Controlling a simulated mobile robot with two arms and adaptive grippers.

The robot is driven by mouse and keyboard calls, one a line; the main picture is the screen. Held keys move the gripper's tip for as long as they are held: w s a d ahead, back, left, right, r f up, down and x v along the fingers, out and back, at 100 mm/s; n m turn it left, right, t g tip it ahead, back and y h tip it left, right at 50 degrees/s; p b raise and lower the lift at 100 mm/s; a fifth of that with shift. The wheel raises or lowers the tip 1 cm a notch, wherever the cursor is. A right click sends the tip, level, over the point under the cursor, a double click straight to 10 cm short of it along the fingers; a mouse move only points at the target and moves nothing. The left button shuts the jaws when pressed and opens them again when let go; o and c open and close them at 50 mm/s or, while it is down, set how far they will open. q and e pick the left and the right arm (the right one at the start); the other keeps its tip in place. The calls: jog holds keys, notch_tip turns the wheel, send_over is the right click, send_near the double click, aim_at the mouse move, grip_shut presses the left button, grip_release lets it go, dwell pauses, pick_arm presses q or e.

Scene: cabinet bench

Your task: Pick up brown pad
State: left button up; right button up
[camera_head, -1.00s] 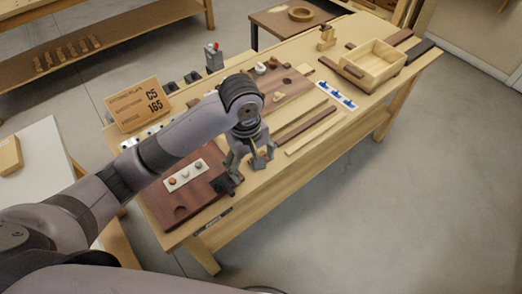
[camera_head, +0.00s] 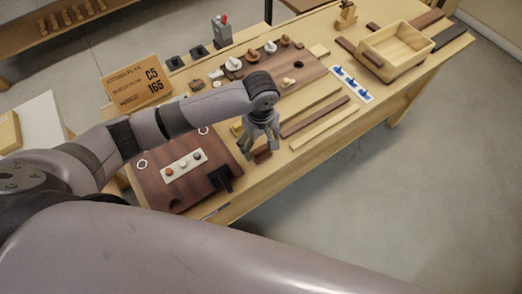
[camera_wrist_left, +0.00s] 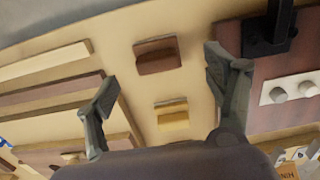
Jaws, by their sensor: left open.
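The brown pad (camera_wrist_left: 157,55) lies flat on the wooden bench in the left wrist view, ahead of and between the fingers. In the head view the brown pad (camera_head: 262,154) shows just beside the fingertips. My left gripper (camera_head: 260,148) is open and empty above the bench; its spread fingers also show in the left wrist view (camera_wrist_left: 158,92). A yellow pad (camera_wrist_left: 172,113) lies nearer the gripper than the brown pad. My right gripper is not in view.
A dark board (camera_head: 165,185) with a white strip of knobs and a black bracket (camera_head: 222,180) lies left of the gripper. Long wooden strips (camera_head: 315,117) lie to the right. An open wooden box (camera_head: 397,48) stands farther along the bench.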

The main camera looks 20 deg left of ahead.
aim_at(261, 149)
pick_arm(q)
jog(key=shift+f, duration=0.95)
jog(key=f, duration=0.2)
jog(key=f+p, duration=0.1)
jog(key=shift+w+f, duration=0.25)
jog(key=shift+f, duration=0.05)
jog(key=shift+d+f, duration=0.1)
jog(key=shift+f, duration=0.25)
jog(key=c, duration=1.3)
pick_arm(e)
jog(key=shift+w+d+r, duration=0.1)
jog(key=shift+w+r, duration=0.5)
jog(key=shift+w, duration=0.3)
pick_arm(q)
jog(key=shift+o, duration=0.2)
jog(key=shift+r, duration=0.15)
notch_tip(261, 149, up, 20)
jog(key=b, duration=0.1)
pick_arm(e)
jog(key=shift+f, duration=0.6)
